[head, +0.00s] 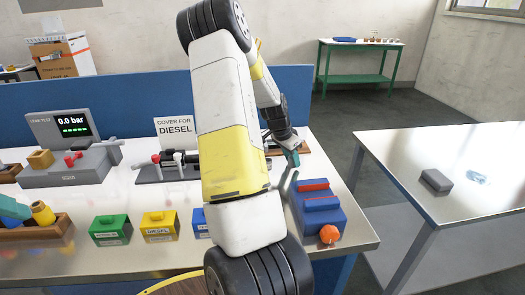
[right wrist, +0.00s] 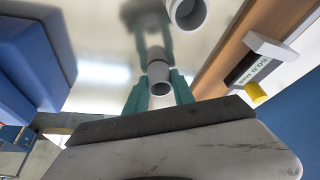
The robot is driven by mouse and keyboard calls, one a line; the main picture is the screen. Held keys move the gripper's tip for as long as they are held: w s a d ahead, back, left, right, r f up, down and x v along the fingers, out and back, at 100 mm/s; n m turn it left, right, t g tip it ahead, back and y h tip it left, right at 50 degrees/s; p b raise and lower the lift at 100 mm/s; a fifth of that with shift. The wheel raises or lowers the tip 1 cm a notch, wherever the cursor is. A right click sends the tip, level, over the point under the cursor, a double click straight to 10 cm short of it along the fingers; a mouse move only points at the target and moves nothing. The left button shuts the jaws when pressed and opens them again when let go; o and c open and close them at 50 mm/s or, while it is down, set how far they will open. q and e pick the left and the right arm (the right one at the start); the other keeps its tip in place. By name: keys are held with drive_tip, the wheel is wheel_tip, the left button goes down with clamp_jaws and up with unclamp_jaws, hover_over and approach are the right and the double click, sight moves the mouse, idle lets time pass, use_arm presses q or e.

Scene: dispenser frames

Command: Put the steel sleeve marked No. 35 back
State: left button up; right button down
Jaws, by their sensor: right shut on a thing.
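My right gripper (head: 294,157) has teal fingers and hangs over the right part of the bench, in front of a wooden strip. In the right wrist view the gripper (right wrist: 160,88) is shut on a grey sleeve (right wrist: 158,72), a short hollow cylinder with its open end towards the camera. No number can be read on it, so I cannot tell whether it is No. 35. A second grey ring-shaped part (right wrist: 187,12) shows beyond it, apart from the fingers. My left gripper is not in view.
The wooden strip (right wrist: 225,50) carries a white labelled block (right wrist: 271,48). A blue unit with red strips (head: 318,207) and an orange knob (head: 329,234) stand near the right edge. Green (head: 110,230) and yellow (head: 160,226) boxes are at the front. My arm hides the bench's middle.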

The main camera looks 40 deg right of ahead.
drive_tip(key=shift+f, duration=0.15)
drive_tip(key=c, duration=1.1)
unclamp_jaws()
drive_tip(key=shift+o, duration=0.2)
drive_tip(key=v, duration=1.2)
drive_tip(key=a+r+n+t+y, duration=0.2)
drive_tip(key=a+r+n+y, duration=0.15)
drive_tip(key=a, duration=0.65)
drive_tip(key=a+r+n+t+y, duration=0.2)
drive_tip(key=a+n, duration=0.2)
drive_tip(key=a, duration=0.6)
drive_tip(key=s+a+r+n, duration=0.3)
drive_tip(key=s+a, duration=0.1)
drive_tip(key=a, duration=0.2)
drive_tip(key=s+a+r+n+t+y, duration=0.1)
drive_tip(key=s+a+r+n, duration=0.2)
drive_tip(key=a, duration=0.3)
drive_tip(key=s+a+r+n+t, duration=0.1)
drive_tip(key=s+a+r+n, duration=0.2)
drive_tip(key=s+a+n, duration=0.2)
drive_tip(key=shift+s+a, duration=0.15)
drive_tip(key=shift+a, duration=0.85)
